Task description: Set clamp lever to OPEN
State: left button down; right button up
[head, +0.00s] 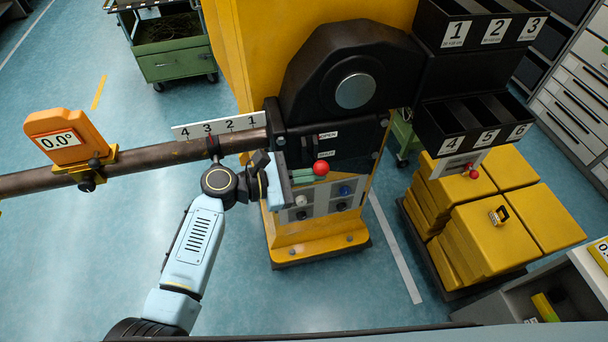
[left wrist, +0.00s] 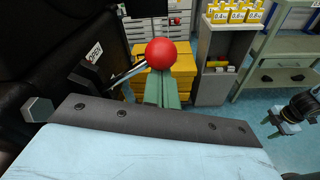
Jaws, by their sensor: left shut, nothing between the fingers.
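The clamp lever has a red ball knob (head: 321,168) and sits on the front of the dark clamp housing. In the left wrist view, its metal rod (left wrist: 128,74) runs from a black base up to the red ball (left wrist: 161,54). An OPEN label (head: 328,136) is above a second label (head: 325,154), too small to read; the knob is below both. My left gripper (head: 305,176) has its green fingers shut and empty, with the tips close to the knob. In the left wrist view the fingers (left wrist: 161,92) point at the ball; contact cannot be told.
A brown pipe (head: 145,156) with an orange 0.0° gauge (head: 60,137) runs left from the housing. Numbered black bins (head: 470,130) and yellow boxes (head: 505,235) stand to the right. A panel with knobs (head: 325,205) is below the lever. Floor at front left is clear.

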dwell(0.4)
pick_arm(q)
notch_tip(320, 180, down, 4)
jog(key=b, duration=0.3)
jog(key=v, duration=0.9)
jog(key=shift+w+a+r, duration=0.25)
jog(key=shift+r, duration=0.05)
